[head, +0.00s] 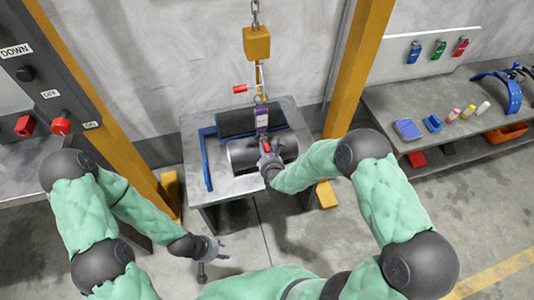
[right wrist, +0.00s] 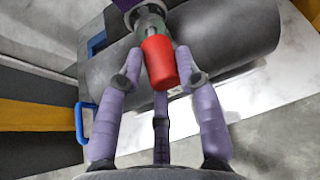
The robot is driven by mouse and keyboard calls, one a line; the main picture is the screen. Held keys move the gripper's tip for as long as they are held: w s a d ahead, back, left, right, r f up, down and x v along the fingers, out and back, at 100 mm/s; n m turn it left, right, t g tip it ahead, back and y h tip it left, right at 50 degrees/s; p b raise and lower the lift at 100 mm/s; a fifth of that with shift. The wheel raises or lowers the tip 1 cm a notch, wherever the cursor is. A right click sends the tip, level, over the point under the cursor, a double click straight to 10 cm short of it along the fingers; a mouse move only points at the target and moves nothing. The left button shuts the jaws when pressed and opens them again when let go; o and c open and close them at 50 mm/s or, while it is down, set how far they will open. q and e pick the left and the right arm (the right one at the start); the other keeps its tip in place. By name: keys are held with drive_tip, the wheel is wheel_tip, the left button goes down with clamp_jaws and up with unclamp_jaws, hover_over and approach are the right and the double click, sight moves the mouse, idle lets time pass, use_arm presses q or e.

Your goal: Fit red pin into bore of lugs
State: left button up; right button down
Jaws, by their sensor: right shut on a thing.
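The red pin (right wrist: 160,62) has a thick red head and a grey shank, which points toward a grey metal fitting (right wrist: 148,14) under a purple part (right wrist: 124,4). I cannot tell whether the shank's tip is inside a bore. My right gripper (right wrist: 160,78) is shut around the red head; in the head view the pin (head: 266,147) shows at its fingers. A purple block with a pale label (head: 262,117) hangs just above, below the yellow hoist block (head: 257,43). My left gripper (head: 212,258) is open and empty, low over the floor.
Dark barrels (head: 250,121) lie on a grey table (head: 191,126) with a blue frame (head: 204,160). A red-ended piece (head: 240,89) sticks out beside the hoist hook. Yellow posts (head: 357,65) flank the table. A shelf (head: 385,105) with small items stands right, a control panel (head: 42,65) left.

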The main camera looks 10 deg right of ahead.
drive_tip(key=shift+w, duration=0.9)
drive_tip(key=c, duration=0.8)
unclamp_jaws()
drive_tip(key=v, duration=1.2)
drive_tip(key=shift+a, duration=0.1)
